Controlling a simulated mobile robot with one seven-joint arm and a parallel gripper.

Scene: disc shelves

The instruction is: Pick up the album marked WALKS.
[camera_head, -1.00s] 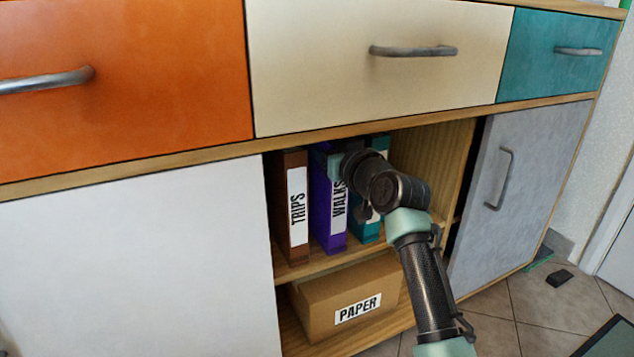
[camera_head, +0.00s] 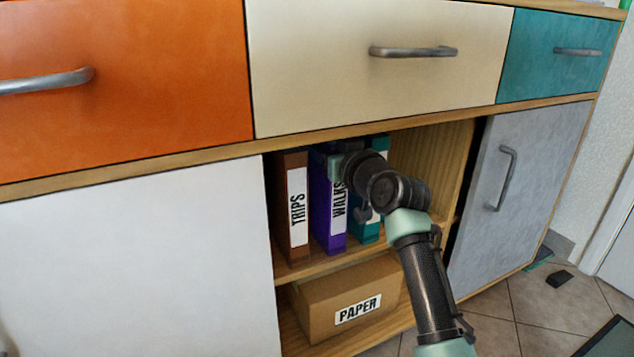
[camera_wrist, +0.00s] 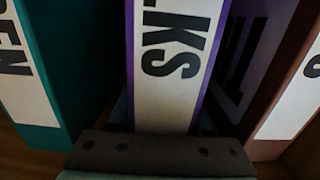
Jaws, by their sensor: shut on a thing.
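The purple album marked WALKS (camera_head: 333,205) stands upright on the upper shelf of the open compartment, between two other albums. In the wrist view its white label with the letters LKS (camera_wrist: 172,65) fills the middle, with purple edges on both sides. My gripper (camera_wrist: 162,125) is at the spine of this album and shut on it. In the head view my wrist hides the gripper's fingers and part of the label.
A brown album marked TRIPS (camera_head: 294,210) stands left of it and a teal album (camera_head: 368,228) stands close on its right, partly hidden by my arm. A cardboard box marked PAPER (camera_head: 345,300) sits below.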

